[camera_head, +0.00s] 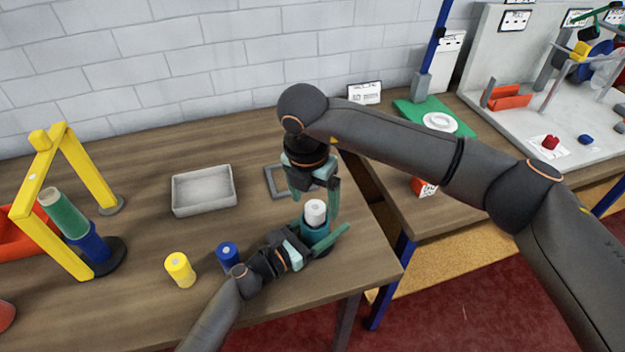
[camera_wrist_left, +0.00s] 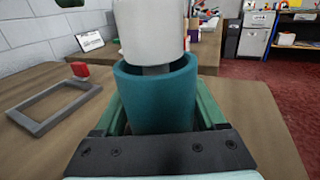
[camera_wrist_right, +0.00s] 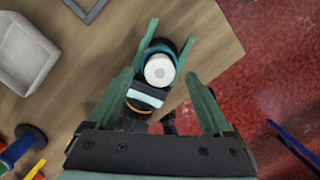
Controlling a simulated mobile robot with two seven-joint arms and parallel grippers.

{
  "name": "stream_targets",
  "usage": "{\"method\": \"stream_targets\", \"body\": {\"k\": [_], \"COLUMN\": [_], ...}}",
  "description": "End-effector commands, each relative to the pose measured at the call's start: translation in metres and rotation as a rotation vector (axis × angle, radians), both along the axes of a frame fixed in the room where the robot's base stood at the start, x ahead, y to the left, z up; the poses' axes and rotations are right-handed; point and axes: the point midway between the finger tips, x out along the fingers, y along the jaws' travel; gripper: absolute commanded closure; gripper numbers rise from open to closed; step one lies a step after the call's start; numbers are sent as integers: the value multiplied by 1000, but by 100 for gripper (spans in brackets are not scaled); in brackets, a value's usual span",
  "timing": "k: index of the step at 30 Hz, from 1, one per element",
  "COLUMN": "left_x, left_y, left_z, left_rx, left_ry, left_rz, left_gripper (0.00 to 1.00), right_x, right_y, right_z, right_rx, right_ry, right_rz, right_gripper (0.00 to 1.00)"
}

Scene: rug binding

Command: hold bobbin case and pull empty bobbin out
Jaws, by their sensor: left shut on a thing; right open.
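The teal bobbin case (camera_head: 316,235) is an upright open cup near the table's front right edge. My left gripper (camera_head: 318,243) is shut on it, with one finger on each side; the case also fills the middle of the left wrist view (camera_wrist_left: 155,100). The white bobbin (camera_head: 316,208) stands in the case, its upper part above the rim. It shows from above in the right wrist view (camera_wrist_right: 159,70). My right gripper (camera_wrist_right: 161,73) is open, its fingers pointing down on either side of the bobbin, seemingly without gripping it.
A grey tray (camera_head: 204,207) and a flat grey frame (camera_head: 270,182) lie behind on the table. A blue spool (camera_head: 228,254) and yellow spool (camera_head: 180,270) stand left of my left gripper. A yellow stand (camera_head: 88,165) is at far left. A second table adjoins on the right.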

Motion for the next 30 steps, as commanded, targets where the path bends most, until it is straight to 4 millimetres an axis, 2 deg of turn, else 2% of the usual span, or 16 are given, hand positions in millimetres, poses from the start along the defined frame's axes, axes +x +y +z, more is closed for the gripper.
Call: {"method": "stream_targets", "body": {"k": [3,7,18,30], "left_x": [0,0,0,0], "left_y": [0,0,-1,-1], "left_z": [0,0,0,0], "left_rx": [0,0,0,0], "left_ry": [0,0,0,0], "left_rz": [-1,-1,-1,-1], "left_gripper": [100,100,100,100], "right_x": [2,4,4,4], "right_y": [-1,-2,-2,-2], "right_z": [-18,-28,-33,-32], "right_rx": [0,0,0,1], "right_ry": [2,0,0,-1], "right_rz": [-1,-2,0,-1], "right_gripper": [16,16,16,60]}}
